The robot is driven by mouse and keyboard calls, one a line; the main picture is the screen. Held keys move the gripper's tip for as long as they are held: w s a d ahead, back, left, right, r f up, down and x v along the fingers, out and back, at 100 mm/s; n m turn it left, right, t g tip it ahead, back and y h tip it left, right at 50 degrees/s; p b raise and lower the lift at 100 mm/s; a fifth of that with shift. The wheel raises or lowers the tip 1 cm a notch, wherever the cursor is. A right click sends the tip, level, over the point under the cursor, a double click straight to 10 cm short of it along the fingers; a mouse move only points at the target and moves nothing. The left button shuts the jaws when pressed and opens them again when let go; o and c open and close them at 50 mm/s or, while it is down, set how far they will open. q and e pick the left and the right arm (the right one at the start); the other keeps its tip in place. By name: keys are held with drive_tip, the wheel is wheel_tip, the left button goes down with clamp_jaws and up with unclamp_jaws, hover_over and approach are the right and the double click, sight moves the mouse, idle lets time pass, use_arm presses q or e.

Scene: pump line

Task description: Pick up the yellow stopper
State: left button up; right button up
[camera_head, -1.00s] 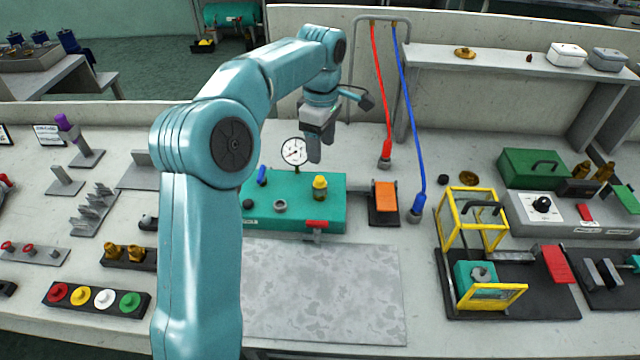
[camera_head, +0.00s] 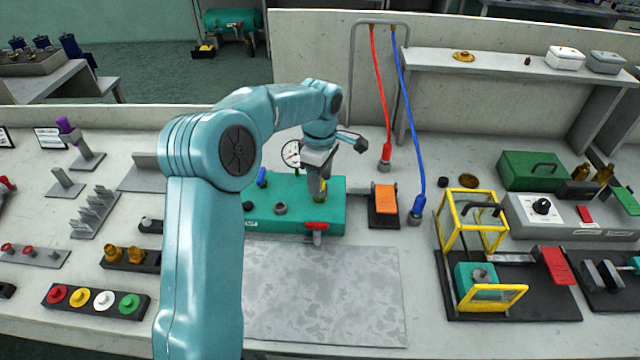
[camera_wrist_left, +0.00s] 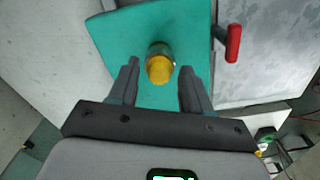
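The yellow stopper (camera_wrist_left: 160,69) stands in a metal collar on the teal block (camera_head: 265,222). It shows clearly in the wrist view; in the head view my gripper mostly hides it. My left gripper (camera_head: 319,193) is over the stopper, pointing down. In the wrist view its two fingers (camera_wrist_left: 159,80) are open, one on each side of the stopper with gaps between. The depth of the fingertips relative to the stopper is hard to tell. My right gripper is not in view.
The block carries a red lever (camera_head: 316,226), a blue peg (camera_head: 262,177) and a pressure gauge (camera_head: 291,153). An orange-topped switch (camera_head: 385,198) stands to its right. The grey mat (camera_head: 325,295) in front is clear.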

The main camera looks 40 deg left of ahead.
use_arm(q)
clamp_jaws()
